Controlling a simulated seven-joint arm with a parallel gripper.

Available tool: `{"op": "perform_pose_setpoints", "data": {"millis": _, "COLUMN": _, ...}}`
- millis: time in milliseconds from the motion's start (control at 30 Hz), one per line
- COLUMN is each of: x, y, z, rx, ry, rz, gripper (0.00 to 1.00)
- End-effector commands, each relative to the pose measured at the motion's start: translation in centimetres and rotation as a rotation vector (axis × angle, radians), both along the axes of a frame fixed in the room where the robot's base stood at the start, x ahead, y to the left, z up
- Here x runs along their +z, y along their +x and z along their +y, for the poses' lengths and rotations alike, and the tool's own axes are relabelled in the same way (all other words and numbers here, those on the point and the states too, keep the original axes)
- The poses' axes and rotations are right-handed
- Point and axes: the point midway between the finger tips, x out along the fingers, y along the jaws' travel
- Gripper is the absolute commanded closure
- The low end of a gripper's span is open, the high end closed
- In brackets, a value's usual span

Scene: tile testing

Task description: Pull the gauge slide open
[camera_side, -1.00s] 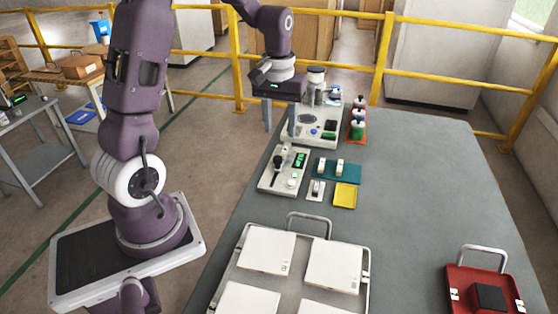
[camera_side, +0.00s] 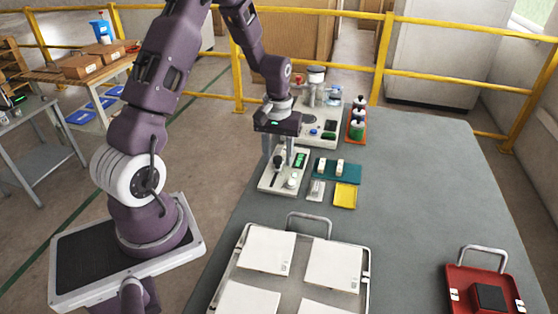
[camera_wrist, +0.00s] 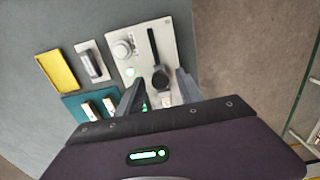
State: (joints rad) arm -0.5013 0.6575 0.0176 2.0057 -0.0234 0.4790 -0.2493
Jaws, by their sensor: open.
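The gauge (camera_side: 265,187) is a pale flat panel near the table's left edge. Its slide appears to be the dark round knob (camera_side: 279,161) at the far end of a dark slot. A green display and a light dial (camera_side: 292,181) are beside it. My gripper (camera_side: 279,152) is open, pointing down, with its fingers on either side of the knob in the side view. I cannot tell whether they touch it. In the wrist view the dark knob (camera_wrist: 161,78) lies just ahead of the fingers (camera_wrist: 160,95), and the display is partly hidden by a finger.
A teal block holder (camera_side: 337,178), a small grey fixture (camera_side: 316,190) and a yellow pad (camera_side: 345,196) lie to the right. Behind are another pale panel (camera_side: 323,143) and a red rack of bottles (camera_side: 357,136). A tray of white tiles (camera_side: 365,262) is in front.

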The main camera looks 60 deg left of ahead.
Motion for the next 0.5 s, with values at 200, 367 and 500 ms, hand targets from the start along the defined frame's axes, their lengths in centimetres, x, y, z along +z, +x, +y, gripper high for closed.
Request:
{"op": "perform_pose_setpoints", "data": {"millis": 200, "x": 0.04, "y": 0.0, "z": 0.0, "rx": 0.0, "ry": 0.0, "rz": 0.0, "gripper": 0.88}}
{"op": "perform_pose_setpoints", "data": {"millis": 367, "x": 0.05, "y": 0.01, "z": 0.0, "rx": 0.0, "ry": 0.0, "rz": 0.0, "gripper": 1.0}}
{"op": "perform_pose_setpoints", "data": {"millis": 500, "x": 0.06, "y": 0.01, "z": -0.01, "rx": 0.0, "ry": 0.001, "rz": -0.001, "gripper": 1.0}}
